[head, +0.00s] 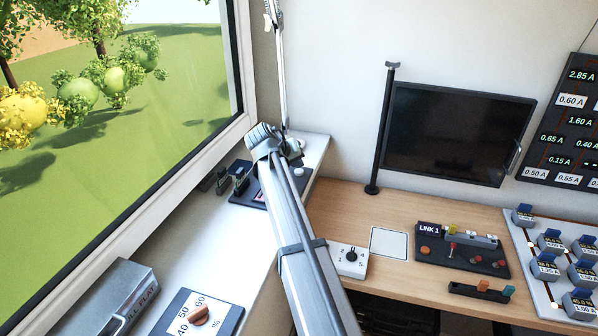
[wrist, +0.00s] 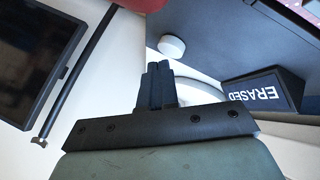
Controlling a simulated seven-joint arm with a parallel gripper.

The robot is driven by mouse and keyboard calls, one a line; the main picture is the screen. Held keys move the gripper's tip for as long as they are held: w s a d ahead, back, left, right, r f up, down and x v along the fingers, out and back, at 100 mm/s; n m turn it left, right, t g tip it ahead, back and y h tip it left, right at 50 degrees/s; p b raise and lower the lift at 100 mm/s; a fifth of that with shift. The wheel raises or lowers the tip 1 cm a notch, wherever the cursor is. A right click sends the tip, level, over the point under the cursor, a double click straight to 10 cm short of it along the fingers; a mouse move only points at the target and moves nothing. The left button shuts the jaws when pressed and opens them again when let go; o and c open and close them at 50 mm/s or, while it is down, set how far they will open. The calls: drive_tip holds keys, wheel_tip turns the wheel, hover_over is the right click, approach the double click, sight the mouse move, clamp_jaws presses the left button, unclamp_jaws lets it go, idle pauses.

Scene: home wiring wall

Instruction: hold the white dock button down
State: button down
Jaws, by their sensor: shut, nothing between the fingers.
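The white dock button (wrist: 172,46) is a short round knob on a dark panel (wrist: 235,45) in the wrist view. A small white knob (head: 298,171) that looks like it shows just right of my arm in the head view, on the sill by the window corner. My gripper (wrist: 157,68) is shut and empty, its dark fingertips just below the button in the wrist picture. A gap shows between them in the picture; I cannot tell the depth. In the head view my arm covers the fingertips and much of the dark dock (head: 247,193).
A sign reading ERASED (wrist: 268,95) stands right of the fingers. A black screen (head: 457,134) and a black post (head: 381,130) stand to the right. The LINK 1 panel (head: 462,250) and a white dial box (head: 349,260) sit on the wooden desk.

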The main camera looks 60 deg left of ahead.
sight(297, 172)
drive_tip(key=shift+r, duration=0.3)
drive_tip(key=shift+r, duration=2.5)
drive_tip(key=shift+w, duration=0.1)
